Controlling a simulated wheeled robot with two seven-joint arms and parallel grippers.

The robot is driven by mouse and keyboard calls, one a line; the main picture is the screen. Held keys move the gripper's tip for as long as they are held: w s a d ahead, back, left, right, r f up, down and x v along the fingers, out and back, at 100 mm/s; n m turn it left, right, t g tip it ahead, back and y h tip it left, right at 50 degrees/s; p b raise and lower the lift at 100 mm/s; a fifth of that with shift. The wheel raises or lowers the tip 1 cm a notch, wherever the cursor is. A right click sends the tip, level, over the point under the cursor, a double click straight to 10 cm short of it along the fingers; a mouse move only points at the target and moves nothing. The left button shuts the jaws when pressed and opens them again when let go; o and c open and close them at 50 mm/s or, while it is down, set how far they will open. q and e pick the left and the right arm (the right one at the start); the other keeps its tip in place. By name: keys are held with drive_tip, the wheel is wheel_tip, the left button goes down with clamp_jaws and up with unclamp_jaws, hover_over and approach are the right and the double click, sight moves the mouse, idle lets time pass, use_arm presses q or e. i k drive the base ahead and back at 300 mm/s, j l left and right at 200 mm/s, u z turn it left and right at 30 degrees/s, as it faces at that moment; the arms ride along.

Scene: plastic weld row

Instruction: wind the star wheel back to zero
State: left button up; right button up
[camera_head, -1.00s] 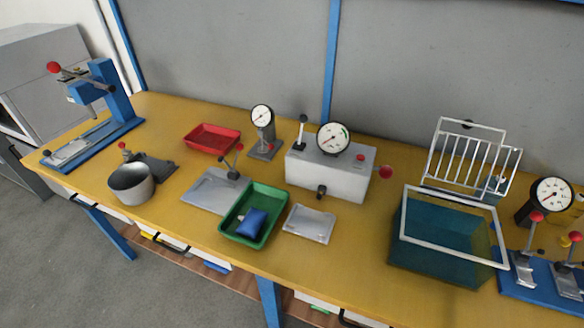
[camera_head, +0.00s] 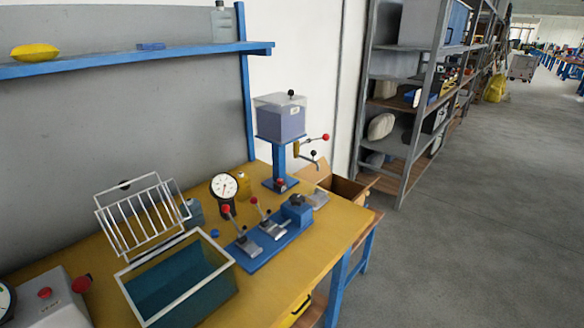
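No part is clearly a star wheel at this size. A blue base plate (camera_head: 262,250) on the right part of the bench carries two red-knobbed levers (camera_head: 228,212) and a blue block (camera_head: 300,212) with a dark knob (camera_head: 297,200) on top; the knob's shape and any zero mark are too small to read. A round white dial gauge (camera_head: 224,187) with a dark rim stands behind the plate. Neither of my grippers is in view.
A teal tank (camera_head: 180,285) with a pale rim stands left of the plate, a white wire rack (camera_head: 138,215) behind it. A clear-topped tank on a blue stand (camera_head: 279,160) is at the back. A shelf rack (camera_head: 390,100) stands right, beside open floor (camera_head: 450,240).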

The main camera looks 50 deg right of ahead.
sight(297, 200)
drive_tip(key=z, duration=1.4)
drive_tip(key=i+l, duration=0.15)
drive_tip(key=l, duration=0.15)
drive_tip(key=i+l+u, duration=0.1)
drive_tip(key=l, duration=0.2)
drive_tip(key=i+l, duration=0.2)
drive_tip(key=l, duration=0.15)
drive_tip(key=i+l, duration=0.15)
drive_tip(key=l, duration=0.15)
drive_tip(key=i+l+u, duration=0.1)
drive_tip(key=l, duration=0.25)
drive_tip(key=i+j, duration=0.05)
